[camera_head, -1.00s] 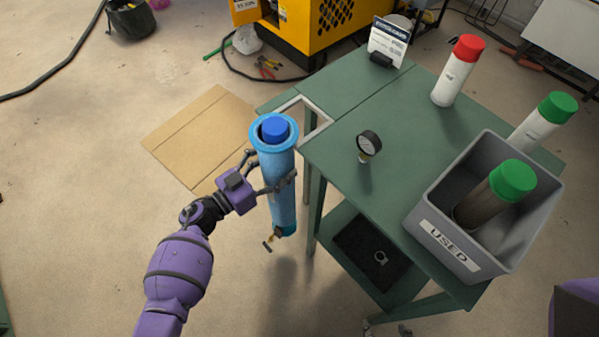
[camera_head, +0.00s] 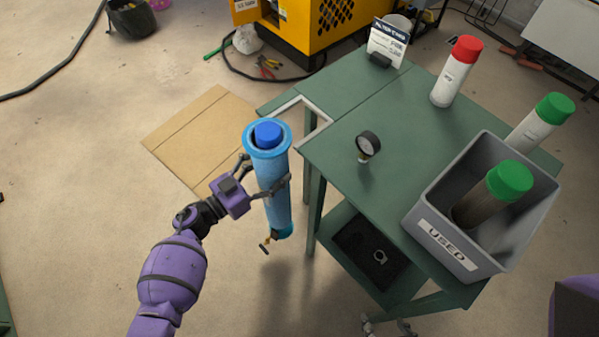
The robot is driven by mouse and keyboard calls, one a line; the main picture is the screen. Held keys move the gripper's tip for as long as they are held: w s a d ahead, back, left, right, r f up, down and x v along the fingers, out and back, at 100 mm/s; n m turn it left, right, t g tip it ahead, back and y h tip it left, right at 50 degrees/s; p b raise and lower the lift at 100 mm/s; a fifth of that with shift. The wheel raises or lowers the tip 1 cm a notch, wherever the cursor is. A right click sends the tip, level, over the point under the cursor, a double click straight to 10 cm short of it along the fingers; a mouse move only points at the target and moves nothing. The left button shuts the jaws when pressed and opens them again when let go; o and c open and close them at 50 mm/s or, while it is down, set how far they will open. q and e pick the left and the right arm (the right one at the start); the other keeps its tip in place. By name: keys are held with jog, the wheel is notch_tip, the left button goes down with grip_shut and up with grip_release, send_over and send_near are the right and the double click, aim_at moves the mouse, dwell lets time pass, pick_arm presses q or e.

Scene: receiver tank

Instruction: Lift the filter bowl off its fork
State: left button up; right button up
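The filter bowl (camera_head: 271,190) is a long blue cylinder with a wide blue rim and a darker blue piece inside its top. It hangs upright in the air, with a small brass drain valve at its lower end. My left gripper (camera_head: 272,187) is shut around the middle of the bowl from the left. The fork (camera_head: 312,110) is a pale U-shaped frame at the left edge of the green cart. The bowl is in front of the fork and apart from it.
The green cart (camera_head: 345,160) carries a pressure gauge (camera_head: 368,145), a red-capped canister (camera_head: 456,72) and a sign (camera_head: 386,45). A grey bin (camera_head: 440,245) marked USED holds a green-capped canister (camera_head: 497,195). Cardboard (camera_head: 195,140) lies on the floor behind the bowl.

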aim_at(258, 175)
pick_arm(q)
jog(key=shift+s+a+r+p, duration=0.15)
jog(key=shift+s+a+r, duration=0.1)
jog(key=shift+a, duration=0.15)
jog(key=shift+s+a+r+p, duration=0.15)
jog(key=shift+s+a, duration=0.05)
jog(key=shift+a, duration=0.15)
jog(key=shift+s+a, duration=0.35)
jog(key=shift+a, duration=0.15)
jog(key=shift+p+v, duration=0.4)
jog(key=shift+v, duration=0.4)
jog(key=shift+s+a, duration=0.4)
jog(key=shift+a, duration=0.05)
jog(key=shift+s+a, duration=0.1)
jog(key=shift+a, duration=0.05)
